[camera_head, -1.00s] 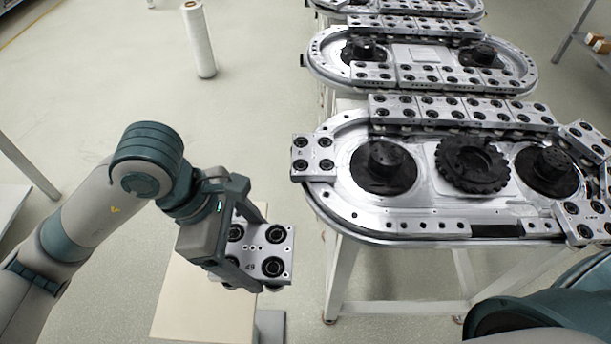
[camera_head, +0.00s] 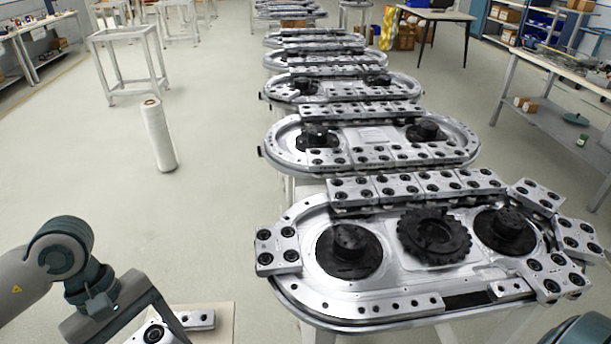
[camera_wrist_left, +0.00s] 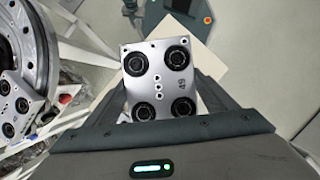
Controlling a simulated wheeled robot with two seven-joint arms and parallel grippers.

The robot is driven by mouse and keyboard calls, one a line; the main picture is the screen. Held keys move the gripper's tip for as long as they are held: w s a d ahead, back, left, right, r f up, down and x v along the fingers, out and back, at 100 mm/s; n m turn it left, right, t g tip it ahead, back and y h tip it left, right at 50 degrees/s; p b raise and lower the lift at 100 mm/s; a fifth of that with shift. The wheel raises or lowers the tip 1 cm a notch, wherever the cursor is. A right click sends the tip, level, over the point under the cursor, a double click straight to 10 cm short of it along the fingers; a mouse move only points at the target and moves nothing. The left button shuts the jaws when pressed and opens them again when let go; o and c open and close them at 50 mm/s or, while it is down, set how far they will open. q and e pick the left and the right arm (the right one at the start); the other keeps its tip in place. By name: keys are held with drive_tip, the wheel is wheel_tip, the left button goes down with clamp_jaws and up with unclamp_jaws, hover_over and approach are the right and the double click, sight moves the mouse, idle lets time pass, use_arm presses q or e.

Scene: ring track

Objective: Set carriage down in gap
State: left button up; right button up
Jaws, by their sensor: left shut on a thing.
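The carriage is a silver plate with black rollers and the marking 49. In the left wrist view the carriage (camera_wrist_left: 153,80) is between the fingers of my left gripper (camera_wrist_left: 163,98), which is shut on it. In the head view the carriage (camera_head: 150,334) is partly hidden by a finger and cut off by the bottom edge. It is apart from the nearest ring track (camera_head: 330,292), to its left and lower in the picture. The track's front straight is bare of carriages between the left-end carriage (camera_head: 278,248) and the right-end carriages (camera_head: 552,276). My right gripper is out of view.
Carriages (camera_head: 420,186) line the track's back straight. A black toothed wheel (camera_head: 434,236) and two dark hubs stand inside the ring. More ring tracks (camera_head: 370,140) stand behind. A white roll (camera_head: 158,136) stands on open floor at left. A beige surface (camera_head: 222,335) lies below the held carriage.

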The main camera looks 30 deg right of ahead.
use_arm(q)
drive_tip(key=w+a+r+m+y, duration=0.1)
drive_tip(key=w+a+m, duration=0.3)
drive_tip(key=a, duration=0.7)
drive_tip(key=shift+w+a+r+m+y, duration=0.2)
drive_tip(key=shift+m+y, duration=0.4)
drive_tip(key=shift+m, duration=0.4)
